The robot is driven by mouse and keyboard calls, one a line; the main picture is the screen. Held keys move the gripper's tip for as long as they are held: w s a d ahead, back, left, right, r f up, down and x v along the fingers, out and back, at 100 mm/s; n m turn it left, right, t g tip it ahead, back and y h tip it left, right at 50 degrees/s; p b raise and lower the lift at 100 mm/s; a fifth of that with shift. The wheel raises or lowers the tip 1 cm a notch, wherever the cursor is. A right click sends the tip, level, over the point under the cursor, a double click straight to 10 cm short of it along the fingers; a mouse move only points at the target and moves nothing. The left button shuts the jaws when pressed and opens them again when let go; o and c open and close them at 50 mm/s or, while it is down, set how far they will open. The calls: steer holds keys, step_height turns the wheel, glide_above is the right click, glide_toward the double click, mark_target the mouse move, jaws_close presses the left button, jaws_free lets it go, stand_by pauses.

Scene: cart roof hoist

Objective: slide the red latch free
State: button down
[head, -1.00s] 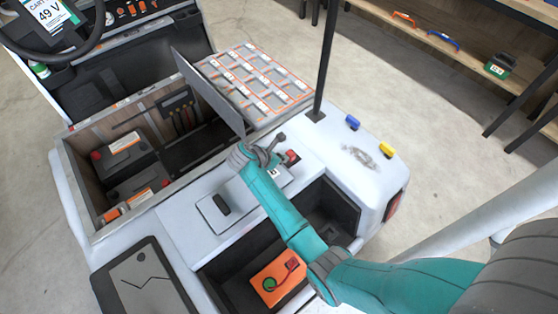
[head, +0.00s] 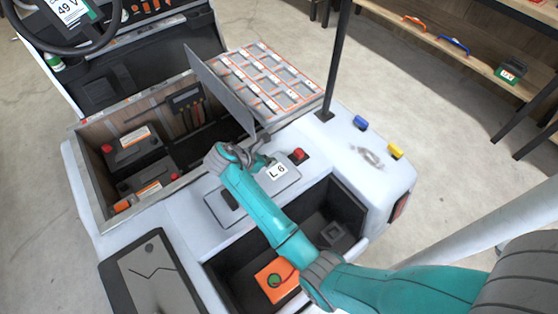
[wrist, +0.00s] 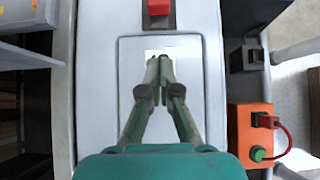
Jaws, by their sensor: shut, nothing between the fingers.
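The red latch (head: 299,155) is a small red block on the white cart deck, at the far right end of a grey hatch panel (head: 212,205). In the wrist view the red latch (wrist: 159,8) is at the top edge, partly cut off. My gripper (head: 266,160) is above the panel, to the left of the latch and apart from it. In the wrist view my gripper (wrist: 160,68) has its fingertips together and empty, pointing at the latch with a gap between. A white label (head: 277,171) reading "L 6" lies by the fingertips. A dark handle (head: 230,199) is on the panel.
An upright grey plate (head: 219,88) stands close behind my gripper. An open bay with black batteries (head: 134,149) is at left. A recessed bin (head: 338,207) holds an orange box (head: 272,284). A black post (head: 335,60) rises behind the latch.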

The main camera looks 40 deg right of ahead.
steer(key=shift+v, duration=1.2)
